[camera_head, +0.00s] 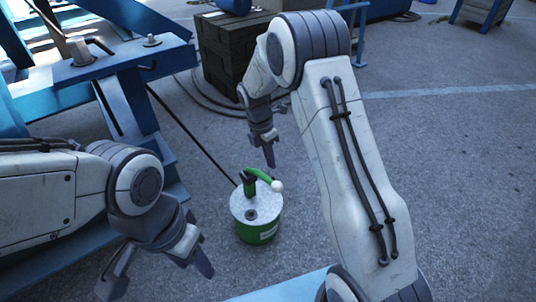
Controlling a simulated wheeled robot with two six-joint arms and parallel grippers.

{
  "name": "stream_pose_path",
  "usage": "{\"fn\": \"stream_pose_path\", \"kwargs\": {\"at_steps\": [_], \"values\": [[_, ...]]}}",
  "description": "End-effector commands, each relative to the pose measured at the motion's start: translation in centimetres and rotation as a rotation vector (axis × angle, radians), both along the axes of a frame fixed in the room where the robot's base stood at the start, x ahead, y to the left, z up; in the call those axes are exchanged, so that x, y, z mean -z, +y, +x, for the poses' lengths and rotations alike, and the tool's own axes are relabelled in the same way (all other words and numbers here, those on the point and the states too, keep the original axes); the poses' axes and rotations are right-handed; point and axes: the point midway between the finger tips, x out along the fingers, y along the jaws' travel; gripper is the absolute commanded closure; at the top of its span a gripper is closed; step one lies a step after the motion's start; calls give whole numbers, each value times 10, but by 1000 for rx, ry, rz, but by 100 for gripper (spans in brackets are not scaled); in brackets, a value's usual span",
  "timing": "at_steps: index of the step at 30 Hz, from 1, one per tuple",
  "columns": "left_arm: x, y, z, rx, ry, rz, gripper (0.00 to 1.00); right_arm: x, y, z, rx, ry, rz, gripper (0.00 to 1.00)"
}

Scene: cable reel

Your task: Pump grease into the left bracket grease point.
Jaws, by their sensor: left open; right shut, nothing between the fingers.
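A green grease bucket (257,232) with a grey lid stands on the ground in the middle. On its lid is a green pump lever (262,176) ending in a white knob (277,187). A thin black hose (194,137) runs from the pump up to the blue frame. The blue bracket frame (125,60) at upper left carries grey fittings (151,41); I cannot tell which is the grease point. My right gripper (270,164) is shut and empty, pointing down just above the lever. My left gripper (158,277) is open and empty, left of the bucket.
A dark slatted crate (229,62) stands behind my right gripper, with dark cable (190,88) on the ground beside it. A blue edge (285,288) shows at the bottom.

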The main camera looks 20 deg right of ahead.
Motion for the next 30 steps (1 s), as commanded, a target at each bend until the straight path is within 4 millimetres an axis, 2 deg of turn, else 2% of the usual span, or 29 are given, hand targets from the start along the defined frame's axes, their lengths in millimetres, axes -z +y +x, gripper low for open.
{"fn": "stream_pose_path", "kwargs": {"at_steps": [1,3,10,15,26,30], "values": [[9,0,0,0,0,0,50,16,-2,-2,1,4,-1,100],[15,0,0,0,0,0,50,30,-4,-4,1,2,0,100],[30,0,0,0,0,0,50,62,-10,-7,1,0,1,100],[33,0,0,0,0,0,50,70,-11,-9,0,0,1,100],[33,0,0,0,0,0,50,70,-11,-9,0,-1,1,100],[33,0,0,0,0,0,50,73,-6,-9,-10,-12,5,100]]}}
